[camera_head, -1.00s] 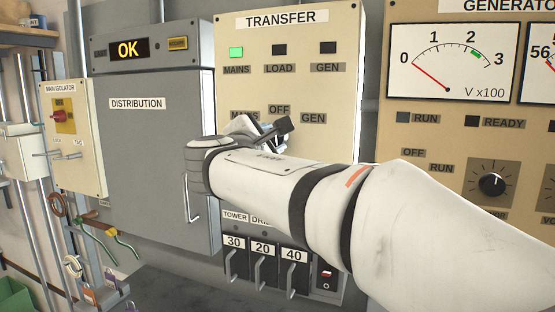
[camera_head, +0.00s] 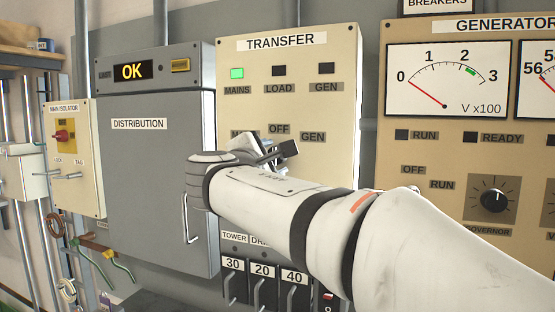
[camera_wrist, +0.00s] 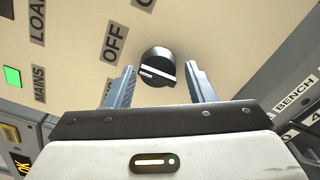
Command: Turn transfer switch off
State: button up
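The transfer switch is a black round knob (camera_wrist: 157,67) with a white line, on the cream TRANSFER panel (camera_head: 340,110). In the wrist view its white line runs roughly left to right, tilted slightly. The OFF label (camera_wrist: 115,42) is up and left of it. My gripper (camera_wrist: 160,85) is open, one finger on either side of the knob, with gaps visible; I see no contact. In the head view my gripper (camera_head: 270,152) is in front of the panel, just below its OFF label, and my arm hides the knob.
The MAINS lamp (camera_head: 237,73) is lit green; the LOAD and GEN lamps are dark. The grey DISTRIBUTION cabinet (camera_head: 150,170) stands left, its display reading OK. The GENERATOR panel (camera_head: 400,140) is right. Breakers (camera_head: 262,285) sit below my arm.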

jog(key=shift+o, duration=0.8)
jog(key=shift+a, duration=0.1)
jog(key=b+v, duration=0.1)
jog(key=v, duration=0.6)
jog(key=shift+s, duration=0.35)
jog(key=shift+a, duration=0.1)
